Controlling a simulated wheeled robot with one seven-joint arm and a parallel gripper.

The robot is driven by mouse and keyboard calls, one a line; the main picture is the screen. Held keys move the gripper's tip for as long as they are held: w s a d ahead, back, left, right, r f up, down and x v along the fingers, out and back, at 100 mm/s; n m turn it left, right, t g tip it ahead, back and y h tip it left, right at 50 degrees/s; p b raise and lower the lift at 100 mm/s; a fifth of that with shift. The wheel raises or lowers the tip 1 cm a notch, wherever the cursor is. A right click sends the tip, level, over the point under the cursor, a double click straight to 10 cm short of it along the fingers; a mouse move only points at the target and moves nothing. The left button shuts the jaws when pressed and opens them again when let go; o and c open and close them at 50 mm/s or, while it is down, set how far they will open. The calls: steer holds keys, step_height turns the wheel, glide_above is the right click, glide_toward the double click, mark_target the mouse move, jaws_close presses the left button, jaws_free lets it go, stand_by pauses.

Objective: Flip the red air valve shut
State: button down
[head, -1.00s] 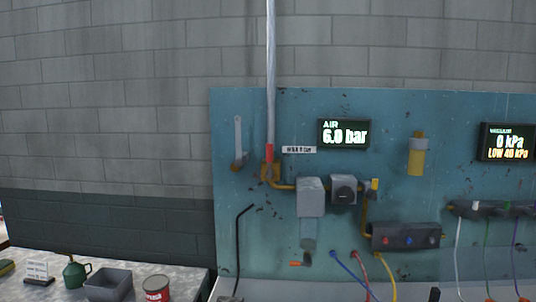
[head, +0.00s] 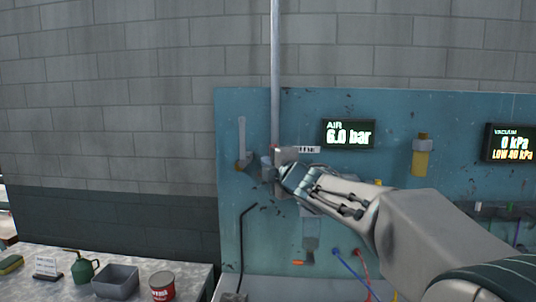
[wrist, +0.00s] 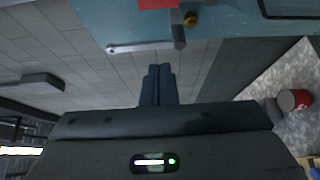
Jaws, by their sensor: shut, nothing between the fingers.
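The red air valve sits at the foot of the vertical grey pipe (head: 275,70) on the teal board. In the head view its red handle (head: 275,147) shows only as a sliver; my gripper hides the rest. In the wrist view a red piece (wrist: 158,4) is cut by the top edge, beyond my fingertips. My gripper (head: 277,160) is in front of the valve, and I cannot tell whether it touches. In the wrist view my gripper's fingers (wrist: 158,70) are together and empty. The AIR display (head: 348,133) reads 6.0 bar.
A grey lever (head: 242,135) stands upright on the board, left of the valve; it also shows in the wrist view (wrist: 145,46). A bench (head: 40,283) at lower left holds a green can (head: 82,267), a grey bin (head: 117,281) and a red tin (head: 162,287). A vacuum display (head: 510,143) hangs at right.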

steer(key=p+x, duration=0.3)
steer(key=x, duration=0.7)
steer(key=d, duration=0.1)
steer(key=d+p, duration=0.1)
steer(key=d, duration=0.2)
steer(key=shift+w+d+f, duration=0.1)
steer(key=shift+w, duration=0.25)
steer(key=shift+s+f, duration=0.1)
